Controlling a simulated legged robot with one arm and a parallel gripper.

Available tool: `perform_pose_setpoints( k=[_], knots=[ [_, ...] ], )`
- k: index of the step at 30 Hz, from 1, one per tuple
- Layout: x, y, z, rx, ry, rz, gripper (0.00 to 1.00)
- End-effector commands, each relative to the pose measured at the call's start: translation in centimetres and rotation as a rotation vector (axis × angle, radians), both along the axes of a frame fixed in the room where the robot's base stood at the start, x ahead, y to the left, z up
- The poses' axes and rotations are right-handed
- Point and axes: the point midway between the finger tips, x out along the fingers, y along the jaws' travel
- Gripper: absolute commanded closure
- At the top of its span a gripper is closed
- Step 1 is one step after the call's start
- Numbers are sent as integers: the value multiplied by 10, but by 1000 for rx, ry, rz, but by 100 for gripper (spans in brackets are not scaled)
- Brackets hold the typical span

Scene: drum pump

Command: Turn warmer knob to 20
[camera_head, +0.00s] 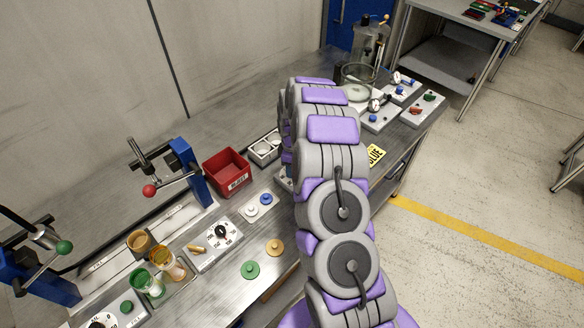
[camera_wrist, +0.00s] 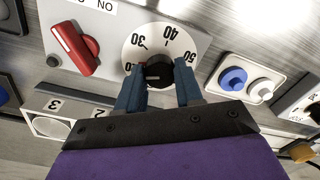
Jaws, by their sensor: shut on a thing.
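A number at the dial's lower left is partly covered by a finger. A small red mark shows at the knob's left side; the knob's exact setting is hard to read. My gripper (camera_wrist: 159,82) has its two blue-grey fingers on either side of the knob, shut on it. In the head view my arm hides the gripper and the knob.
A red switch handle (camera_wrist: 76,48) stands left of the dial on the same panel. A white tray with blue and white discs (camera_wrist: 246,82) lies to the right. A numbered rack (camera_wrist: 85,104) is at lower left. In the head view a red bin (camera_head: 227,172) stands left of my arm.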

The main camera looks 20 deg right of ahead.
Motion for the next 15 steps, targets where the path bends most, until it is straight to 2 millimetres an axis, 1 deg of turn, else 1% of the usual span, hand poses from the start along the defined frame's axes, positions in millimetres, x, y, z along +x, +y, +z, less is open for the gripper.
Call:
perform_pose_setpoints(
  k=[1,6,15],
  knots=[
    [3,0,2,-2,-10,29,95],
    [3,0,2,-2,-10,108,95],
    [3,0,3,-3,-10,170,95]
  ],
)
